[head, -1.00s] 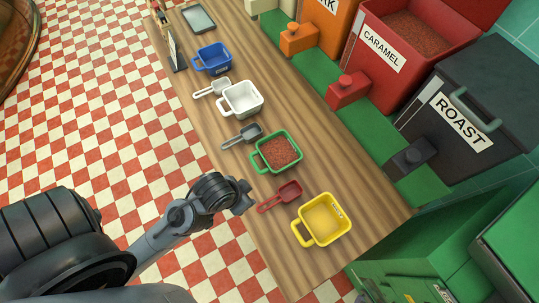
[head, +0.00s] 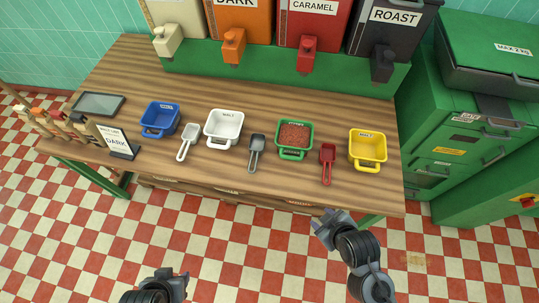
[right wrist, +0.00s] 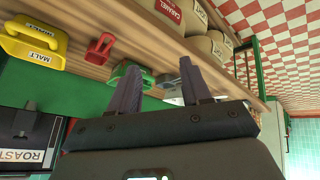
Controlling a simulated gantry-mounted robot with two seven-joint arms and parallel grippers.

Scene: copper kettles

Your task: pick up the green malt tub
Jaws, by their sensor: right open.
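The green malt tub (head: 294,153), filled with reddish-brown malt, stands upright on the wooden counter between the grey scoop and the red scoop. My right gripper (head: 326,219) is open and empty, off the counter's front edge, below and slightly right of the tub in the head view. In the right wrist view the green tub (right wrist: 118,75) shows partly hidden behind one finger of this gripper (right wrist: 159,64); the fingers are apart from it. My left gripper (head: 168,278) is at the bottom of the head view, away from the counter; its jaws are unclear.
On the counter (head: 240,82) stand a yellow tub (head: 368,164), a red scoop (head: 327,163), a grey scoop (head: 256,152), a white tub (head: 224,142), a white scoop (head: 187,141) and a blue tub (head: 158,132). Dispensers line the back, including a black one (head: 382,65). Green cabinets stand right.

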